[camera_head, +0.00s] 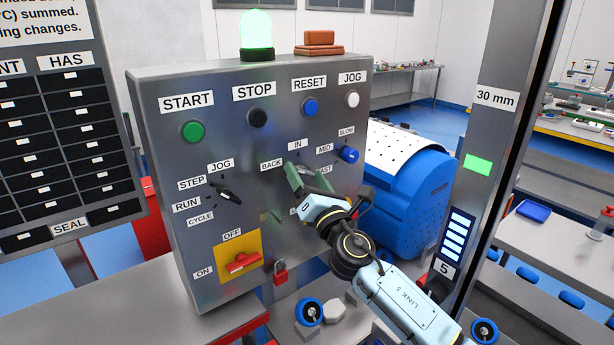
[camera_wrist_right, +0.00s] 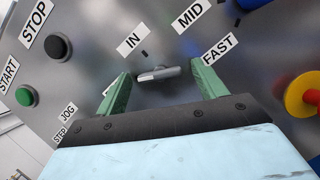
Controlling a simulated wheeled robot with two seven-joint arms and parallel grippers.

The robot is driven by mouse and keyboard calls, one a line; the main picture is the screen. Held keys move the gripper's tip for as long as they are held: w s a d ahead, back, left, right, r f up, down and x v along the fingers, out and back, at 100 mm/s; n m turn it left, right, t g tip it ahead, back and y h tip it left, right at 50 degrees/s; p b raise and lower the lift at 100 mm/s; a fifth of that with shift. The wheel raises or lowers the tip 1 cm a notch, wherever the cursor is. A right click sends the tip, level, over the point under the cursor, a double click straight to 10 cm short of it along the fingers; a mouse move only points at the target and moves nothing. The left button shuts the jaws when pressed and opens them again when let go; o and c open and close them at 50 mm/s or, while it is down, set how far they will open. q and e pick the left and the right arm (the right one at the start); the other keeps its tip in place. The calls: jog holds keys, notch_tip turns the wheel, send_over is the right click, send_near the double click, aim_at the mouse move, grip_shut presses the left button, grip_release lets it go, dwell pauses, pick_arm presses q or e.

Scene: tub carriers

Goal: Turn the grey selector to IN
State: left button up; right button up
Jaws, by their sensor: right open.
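The grey selector (camera_wrist_right: 158,73) shows in the right wrist view as a short light-grey bar on the metal panel. It lies nearly level across that picture, below a small tick and the IN label (camera_wrist_right: 133,37). I cannot tell which mark it points to. My right gripper (camera_wrist_right: 162,74) is open, with one green finger on each side of the selector and a visible gap on both sides. In the head view my right gripper (camera_head: 299,176) is at the panel below the BACK and IN labels (camera_head: 297,145) and hides most of the selector. My left gripper is out of view.
The panel (camera_head: 225,150) carries a blue SLOW/MID/FAST knob (camera_head: 348,154) just right of my gripper, a black selector (camera_head: 228,194) to its left and a red switch (camera_head: 243,262) below. Push buttons line the top. A red-and-yellow control (camera_wrist_right: 304,95) is at the wrist view's right.

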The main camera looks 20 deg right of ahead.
jog(key=shift+w+r, duration=0.1)
jog(key=shift+w, duration=0.1)
jog(key=c, duration=1)
jog(key=shift+o, duration=0.2)
